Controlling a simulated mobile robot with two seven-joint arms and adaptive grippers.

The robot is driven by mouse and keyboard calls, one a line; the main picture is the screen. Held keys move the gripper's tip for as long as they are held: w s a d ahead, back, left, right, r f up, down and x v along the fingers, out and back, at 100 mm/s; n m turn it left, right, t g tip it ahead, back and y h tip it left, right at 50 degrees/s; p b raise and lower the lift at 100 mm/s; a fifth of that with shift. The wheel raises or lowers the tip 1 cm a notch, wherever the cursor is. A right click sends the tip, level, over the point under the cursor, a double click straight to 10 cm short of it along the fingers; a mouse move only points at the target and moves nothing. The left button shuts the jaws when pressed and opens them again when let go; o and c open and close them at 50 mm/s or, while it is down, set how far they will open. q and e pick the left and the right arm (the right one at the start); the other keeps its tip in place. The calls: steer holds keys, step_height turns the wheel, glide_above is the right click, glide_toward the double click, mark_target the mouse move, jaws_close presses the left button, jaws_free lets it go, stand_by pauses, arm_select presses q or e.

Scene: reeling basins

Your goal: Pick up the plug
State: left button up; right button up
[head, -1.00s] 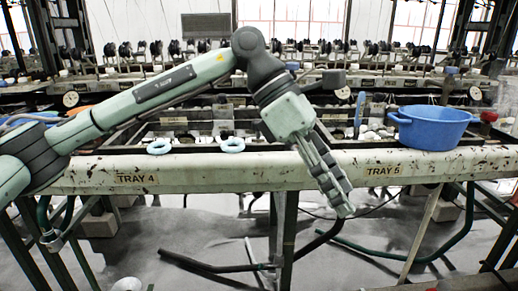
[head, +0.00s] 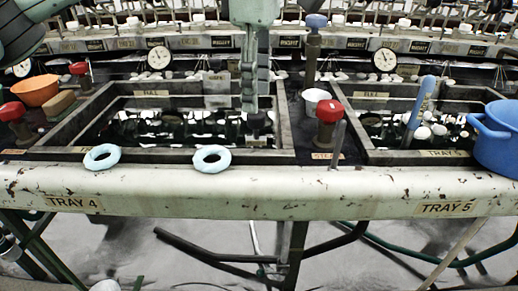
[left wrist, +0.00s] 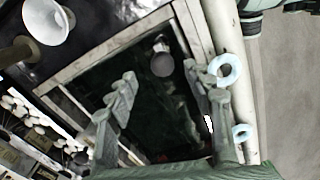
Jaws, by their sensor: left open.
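In the left wrist view a round grey piece with a small knob, which looks like the plug (left wrist: 161,64), lies inside the dark basin (left wrist: 82,80). My left gripper (left wrist: 162,88) is open and empty, its two fingers on either side of the view with the plug framed between and beyond the tips. In the head view my left gripper (head: 249,106) points straight down over the tray 4 basin, seen nearly edge-on. A dark round shape just below the tips may be the plug, but it is hard to make out. My right gripper is not in view.
Two pale blue rings (head: 212,158) lie on the front ledge (head: 270,195). Red-topped valves (head: 329,112) stand between the basins. An orange bowl (head: 36,90) is at left, a blue tub (head: 500,140) at right. A white cup (left wrist: 48,20) stands beside the basin.

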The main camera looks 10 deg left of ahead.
mark_target(256, 121)
arm_select(q)
steer(key=f, duration=0.6)
steer(key=shift+s+f, duration=0.15)
steer(key=shift+s, duration=0.05)
jaws_close()
